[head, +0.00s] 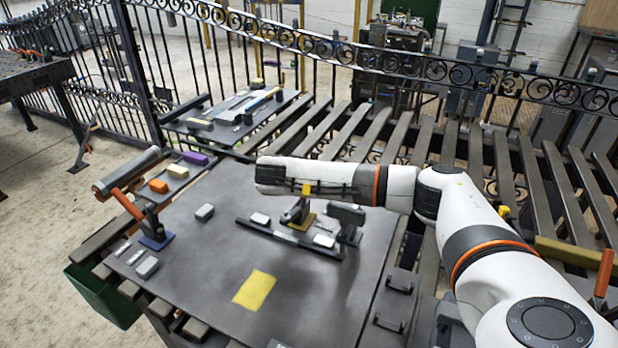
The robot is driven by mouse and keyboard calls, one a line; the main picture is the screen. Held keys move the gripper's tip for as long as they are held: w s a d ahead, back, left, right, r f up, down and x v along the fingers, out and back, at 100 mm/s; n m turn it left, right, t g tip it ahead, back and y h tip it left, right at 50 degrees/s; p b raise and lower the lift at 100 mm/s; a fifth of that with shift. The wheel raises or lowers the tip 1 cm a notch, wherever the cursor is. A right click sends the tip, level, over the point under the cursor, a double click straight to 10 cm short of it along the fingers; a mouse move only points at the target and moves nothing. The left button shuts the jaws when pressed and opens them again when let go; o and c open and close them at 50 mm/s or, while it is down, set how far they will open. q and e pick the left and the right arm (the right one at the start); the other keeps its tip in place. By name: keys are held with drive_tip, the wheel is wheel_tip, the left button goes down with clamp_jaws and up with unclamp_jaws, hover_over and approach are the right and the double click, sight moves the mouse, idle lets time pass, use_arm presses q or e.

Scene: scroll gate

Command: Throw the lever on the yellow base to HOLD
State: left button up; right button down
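The lever has a yellow tip (306,189) and looks roughly upright. A dark strip (285,234) with pale blocks at its ends runs in front of the base; its lettering is too small to read. My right arm reaches in from the right, and its dark gripper end (268,176) lies just behind or above the yellow tip. Contact cannot be made out, nor whether the fingers are open. My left gripper is not in view.
A lever with an orange handle (126,204) stands on a blue base (157,242) at the left, by a grey cylinder (140,167). A dark bracket (346,216) stands right of the yellow base. A yellow patch (254,289) lies in front on clear tabletop. Railings stand behind.

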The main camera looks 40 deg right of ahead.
drive_tip(key=shift+r, duration=0.1)
idle(0.3)
drive_tip(key=c, duration=1.4)
unclamp_jaws()
drive_tip(key=shift+o, duration=0.2)
drive_tip(key=shift+a, duration=0.1)
drive_tip(key=v, duration=1.2)
drive_tip(key=shift+s, duration=0.1)
